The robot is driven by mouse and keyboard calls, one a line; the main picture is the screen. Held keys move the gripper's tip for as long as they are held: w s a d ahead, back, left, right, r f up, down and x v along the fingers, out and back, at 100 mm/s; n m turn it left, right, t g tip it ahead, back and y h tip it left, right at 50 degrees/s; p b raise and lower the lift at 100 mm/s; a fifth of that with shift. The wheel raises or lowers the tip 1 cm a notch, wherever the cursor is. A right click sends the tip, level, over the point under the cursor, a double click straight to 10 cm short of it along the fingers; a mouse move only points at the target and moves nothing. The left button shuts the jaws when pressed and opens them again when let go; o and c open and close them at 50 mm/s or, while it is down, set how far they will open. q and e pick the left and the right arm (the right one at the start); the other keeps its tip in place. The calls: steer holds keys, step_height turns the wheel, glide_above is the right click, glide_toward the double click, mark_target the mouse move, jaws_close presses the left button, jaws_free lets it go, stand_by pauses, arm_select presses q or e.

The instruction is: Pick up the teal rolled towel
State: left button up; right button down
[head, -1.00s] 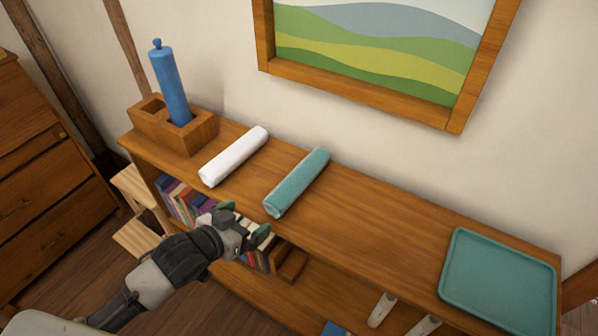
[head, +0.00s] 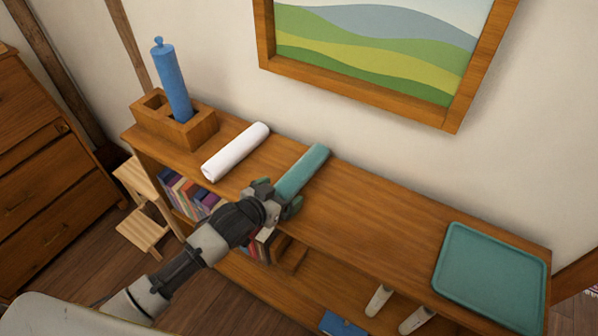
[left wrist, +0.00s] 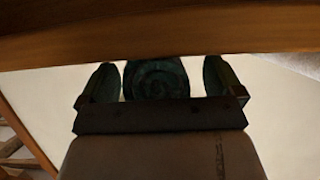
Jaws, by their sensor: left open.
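The teal rolled towel (head: 304,170) lies on the wooden shelf top, its near end at the front edge. My left gripper (head: 279,197) is open at that near end, one finger on either side of it in the head view. In the left wrist view, the dark round end of the towel (left wrist: 156,79) shows between the two open fingers of my left gripper (left wrist: 160,82), with small gaps at both sides. The gripper hides the towel's near end in the head view. My right gripper is not in view.
A white rolled towel (head: 236,151) lies to the left on the shelf top (head: 365,205). A blue roll (head: 173,85) stands in a wooden box (head: 194,129) at the far left. A teal tray (head: 487,312) lies at the right end. The top between teal towel and tray is clear.

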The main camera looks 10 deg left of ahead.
arm_select(q)
steer(key=shift+s+a, duration=0.1)
steer(key=shift+c, duration=0.5)
steer(key=c, duration=1)
steer(key=shift+o, duration=0.2)
